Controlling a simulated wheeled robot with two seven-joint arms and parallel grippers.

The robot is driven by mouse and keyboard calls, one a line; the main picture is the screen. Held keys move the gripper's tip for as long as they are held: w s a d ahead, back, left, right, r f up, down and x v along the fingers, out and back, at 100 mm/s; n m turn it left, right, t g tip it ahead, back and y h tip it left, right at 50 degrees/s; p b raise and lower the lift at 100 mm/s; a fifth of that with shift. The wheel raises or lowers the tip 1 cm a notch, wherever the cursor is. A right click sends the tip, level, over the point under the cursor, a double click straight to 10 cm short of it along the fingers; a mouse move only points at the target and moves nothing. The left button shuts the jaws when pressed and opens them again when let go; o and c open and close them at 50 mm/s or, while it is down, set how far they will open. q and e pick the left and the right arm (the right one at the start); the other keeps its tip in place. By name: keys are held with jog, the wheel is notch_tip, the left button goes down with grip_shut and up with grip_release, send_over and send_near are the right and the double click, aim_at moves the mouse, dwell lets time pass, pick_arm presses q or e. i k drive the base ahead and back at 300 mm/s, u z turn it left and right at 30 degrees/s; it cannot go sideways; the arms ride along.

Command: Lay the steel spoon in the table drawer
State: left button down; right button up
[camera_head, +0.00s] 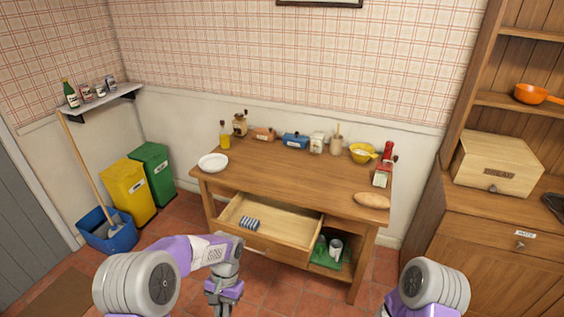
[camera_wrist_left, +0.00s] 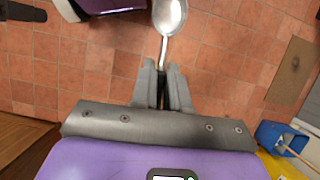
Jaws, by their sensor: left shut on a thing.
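The steel spoon (camera_wrist_left: 168,22) shows in the left wrist view, its bowl pointing away from the wrist and its handle between my left fingertips. My left gripper (camera_wrist_left: 163,85) is shut on the handle, above the tiled floor. In the head view my left gripper (camera_head: 224,306) hangs in front of the table, low and left of centre, and the spoon cannot be made out there. The table drawer (camera_head: 284,221) is pulled open, with a striped blue and white item (camera_head: 249,223) lying at its left. Only part of my right arm shows at lower right; its gripper is out of view.
The wooden table (camera_head: 292,178) holds a white plate (camera_head: 213,162), a bread loaf (camera_head: 372,201), a yellow bowl (camera_head: 362,153) and several jars. The drawer's middle and right are bare. A blue bucket (camera_head: 108,232) and two bins stand at left.

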aim_at(266, 224)
jog(key=z, duration=0.05)
jog(key=i, duration=1.2)
jog(key=z, duration=0.45)
jog(key=i, duration=0.65)
jog(key=z, duration=0.05)
